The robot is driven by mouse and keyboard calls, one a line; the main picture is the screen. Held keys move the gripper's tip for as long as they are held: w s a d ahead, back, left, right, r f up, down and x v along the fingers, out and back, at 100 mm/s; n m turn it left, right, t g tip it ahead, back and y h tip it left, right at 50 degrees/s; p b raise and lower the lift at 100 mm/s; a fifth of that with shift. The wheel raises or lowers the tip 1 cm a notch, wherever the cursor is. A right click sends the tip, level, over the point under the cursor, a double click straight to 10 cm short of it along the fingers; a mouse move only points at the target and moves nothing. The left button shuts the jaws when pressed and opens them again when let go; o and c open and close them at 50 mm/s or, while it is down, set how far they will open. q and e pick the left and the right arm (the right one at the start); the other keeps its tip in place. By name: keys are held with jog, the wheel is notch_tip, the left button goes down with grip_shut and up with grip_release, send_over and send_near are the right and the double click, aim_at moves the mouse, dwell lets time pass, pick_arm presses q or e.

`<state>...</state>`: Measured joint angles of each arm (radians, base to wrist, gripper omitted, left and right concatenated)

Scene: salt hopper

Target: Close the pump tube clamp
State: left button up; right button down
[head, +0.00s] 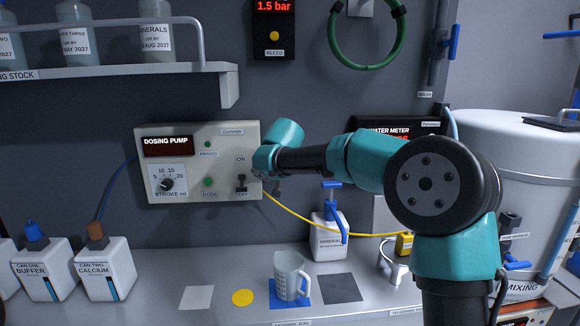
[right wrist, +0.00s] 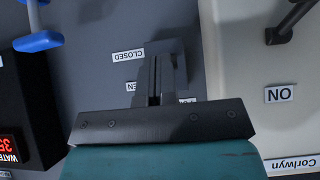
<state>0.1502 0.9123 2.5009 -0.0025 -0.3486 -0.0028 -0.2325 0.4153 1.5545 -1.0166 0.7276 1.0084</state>
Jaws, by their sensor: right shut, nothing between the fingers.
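My right gripper (head: 276,186) is at the pump's right edge, near the yellow tube (head: 310,221). In the right wrist view its dark fingers (right wrist: 158,72) are shut with nothing between them, beside an upside-down CLOSED label (right wrist: 128,55) and a partly covered label ending in "EN" (right wrist: 131,87). I cannot make out the tube clamp; the fingers and arm cover that spot. My left gripper is out of view.
A blue-handled bottle (head: 328,238) and a clear jug (head: 291,277) stand on the counter (head: 150,305) below. The water meter (right wrist: 15,140) is beside the gripper. A large white mixing tank (head: 520,190) stands at the right. A shelf (head: 110,69) overhangs the left.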

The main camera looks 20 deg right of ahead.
jog(key=shift+f, duration=0.8)
jog(key=shift+r, duration=0.15)
jog(key=shift+r, duration=0.7)
jog(key=shift+s, duration=0.1)
jog(key=s+a+r, duration=0.1)
jog(key=s+r, duration=0.1)
jog(key=s, duration=0.4)
jog(key=s+a+r, duration=0.2)
jog(key=s, duration=0.4)
jog(key=shift+s+a+r, duration=0.25)
jog(key=shift+s+a, duration=0.05)
jog(key=shift+s, duration=0.05)
